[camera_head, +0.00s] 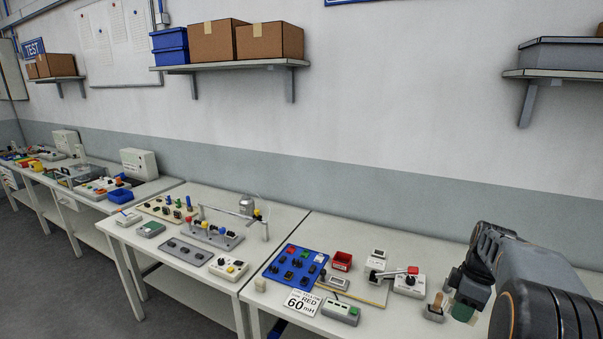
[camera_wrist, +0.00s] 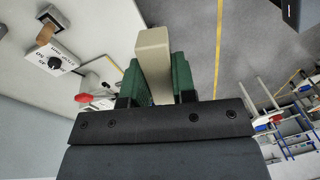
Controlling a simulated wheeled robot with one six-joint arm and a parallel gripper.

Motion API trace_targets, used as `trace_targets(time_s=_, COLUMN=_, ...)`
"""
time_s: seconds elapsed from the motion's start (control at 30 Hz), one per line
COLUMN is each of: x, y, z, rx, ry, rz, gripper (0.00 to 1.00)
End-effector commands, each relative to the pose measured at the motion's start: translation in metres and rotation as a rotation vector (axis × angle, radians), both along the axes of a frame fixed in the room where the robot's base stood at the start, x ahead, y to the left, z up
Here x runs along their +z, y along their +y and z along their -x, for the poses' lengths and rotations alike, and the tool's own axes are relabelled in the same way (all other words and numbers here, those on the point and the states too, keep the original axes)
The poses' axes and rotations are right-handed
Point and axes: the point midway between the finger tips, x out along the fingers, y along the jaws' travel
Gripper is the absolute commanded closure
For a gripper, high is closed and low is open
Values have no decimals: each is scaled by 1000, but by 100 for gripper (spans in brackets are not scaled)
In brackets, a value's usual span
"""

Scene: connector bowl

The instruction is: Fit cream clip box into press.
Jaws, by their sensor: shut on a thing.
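My gripper (camera_wrist: 155,75) is shut on a cream clip box (camera_wrist: 153,52), held between its green fingers in the wrist view. The box sticks out past the fingertips. In the head view my gripper (camera_head: 464,312) is at the right, by the front of the right bench, and the held box cannot be made out there. What looks like the press (camera_head: 377,262) is a pale device with a lever and red handle, left of my gripper and apart from it. The red handle also shows in the wrist view (camera_wrist: 83,98). The press's seat is not clear.
A white box with a black knob (camera_head: 408,285) and a grey holder with a brown block (camera_head: 435,311) stand between press and gripper. A blue panel (camera_head: 288,272), red bin (camera_head: 342,261) and grey-green device (camera_head: 341,311) are further left. Bare bench (camera_head: 420,246) lies behind.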

Motion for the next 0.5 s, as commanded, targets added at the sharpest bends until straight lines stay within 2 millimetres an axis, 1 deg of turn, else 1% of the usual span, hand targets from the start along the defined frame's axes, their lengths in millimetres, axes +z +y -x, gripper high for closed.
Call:
trace_targets(time_s=0.27, x=-6, y=-7, z=-17, rx=-210, ry=1, rz=-1, gripper=100)
trace_targets(time_s=0.37, x=-12, y=-8, z=-23, rx=-309, ry=0, rz=-1, gripper=100)
trace_targets(time_s=0.47, x=-26, y=-8, z=-31, rx=-418, ry=2, rz=-1, gripper=100)
trace_targets(time_s=0.5, x=-33, y=-7, z=-34, rx=-462, ry=3, rz=-1, gripper=100)
